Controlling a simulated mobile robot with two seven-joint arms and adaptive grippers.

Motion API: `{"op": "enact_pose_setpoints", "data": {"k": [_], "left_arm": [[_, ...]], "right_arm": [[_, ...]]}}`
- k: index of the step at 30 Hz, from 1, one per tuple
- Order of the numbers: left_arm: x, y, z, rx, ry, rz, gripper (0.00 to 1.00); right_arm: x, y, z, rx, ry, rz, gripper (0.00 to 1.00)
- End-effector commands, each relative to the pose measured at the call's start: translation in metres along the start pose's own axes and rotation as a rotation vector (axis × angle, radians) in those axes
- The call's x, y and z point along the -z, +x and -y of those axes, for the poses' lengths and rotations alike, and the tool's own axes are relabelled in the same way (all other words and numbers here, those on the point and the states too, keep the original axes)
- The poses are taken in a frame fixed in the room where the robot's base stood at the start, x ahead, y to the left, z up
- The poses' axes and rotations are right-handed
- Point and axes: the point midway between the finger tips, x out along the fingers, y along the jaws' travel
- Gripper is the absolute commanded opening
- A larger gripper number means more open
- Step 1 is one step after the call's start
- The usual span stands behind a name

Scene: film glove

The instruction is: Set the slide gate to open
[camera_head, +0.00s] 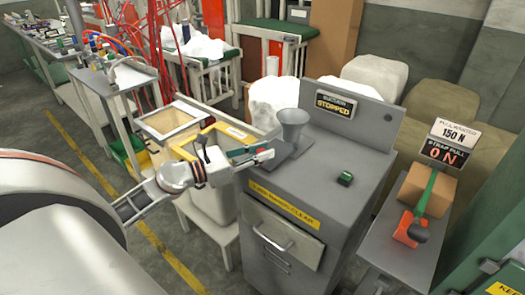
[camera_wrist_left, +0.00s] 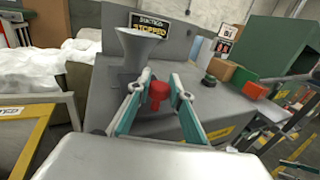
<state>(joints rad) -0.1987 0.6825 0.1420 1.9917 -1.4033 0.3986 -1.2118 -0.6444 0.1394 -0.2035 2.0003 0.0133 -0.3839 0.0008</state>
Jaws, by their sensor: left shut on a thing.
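A grey funnel (camera_head: 292,122) stands on the grey machine cabinet (camera_head: 315,178), and shows in the left wrist view (camera_wrist_left: 142,48). A flat grey plate (camera_head: 291,152) lies at its foot, apparently the slide gate. A red knob (camera_wrist_left: 158,92) stands toward my gripper from the funnel, partly covered by a finger in the head view. My left gripper (camera_head: 256,154) reaches in from the left, its teal fingers on both sides of the knob and shut on it. How far the gate is drawn out is hard to tell. My right gripper is not in view.
A sign (camera_head: 334,105) behind the funnel reads "STOPPED". A green button (camera_head: 345,179) sits on the cabinet top. A yellow-framed bin (camera_head: 212,133) is left of the cabinet.

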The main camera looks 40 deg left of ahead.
Motion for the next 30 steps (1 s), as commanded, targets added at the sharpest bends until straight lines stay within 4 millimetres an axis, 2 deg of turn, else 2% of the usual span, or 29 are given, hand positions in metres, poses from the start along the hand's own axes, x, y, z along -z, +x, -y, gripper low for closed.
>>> {"op": "enact_pose_setpoints", "data": {"k": [2, 3, 4, 5, 14, 19, 23, 30], "left_arm": [[0.0, 0.0, 0.0, 0.0, 0.0, 0.0, 0.0], [0.0, 0.0, 0.0, 0.0, 0.0, 0.0, 0.28], [0.0, 0.0, 0.0, 0.0, 0.0, 0.0, 0.36], [0.0, 0.0, 0.0, 0.0, 0.001, 0.0, 0.38], [0.0, 0.0, 0.0, 0.0, 0.001, 0.0, 0.38], [0.0, -0.009, 0.0, -0.001, -0.001, 0.0, 0.38], [0.001, -0.027, 0.0, -0.002, -0.002, -0.002, 0.38], [0.002, -0.074, 0.0, -0.003, -0.004, -0.002, 0.38]], "right_arm": [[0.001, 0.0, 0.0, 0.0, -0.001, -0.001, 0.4], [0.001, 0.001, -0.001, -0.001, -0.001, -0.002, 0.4], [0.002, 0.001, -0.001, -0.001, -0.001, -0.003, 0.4], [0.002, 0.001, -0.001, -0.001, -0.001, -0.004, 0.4], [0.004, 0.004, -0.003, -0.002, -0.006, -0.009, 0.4], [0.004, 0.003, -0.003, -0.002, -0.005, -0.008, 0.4], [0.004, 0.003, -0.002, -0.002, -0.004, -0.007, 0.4], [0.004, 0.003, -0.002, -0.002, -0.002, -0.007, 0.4]]}}
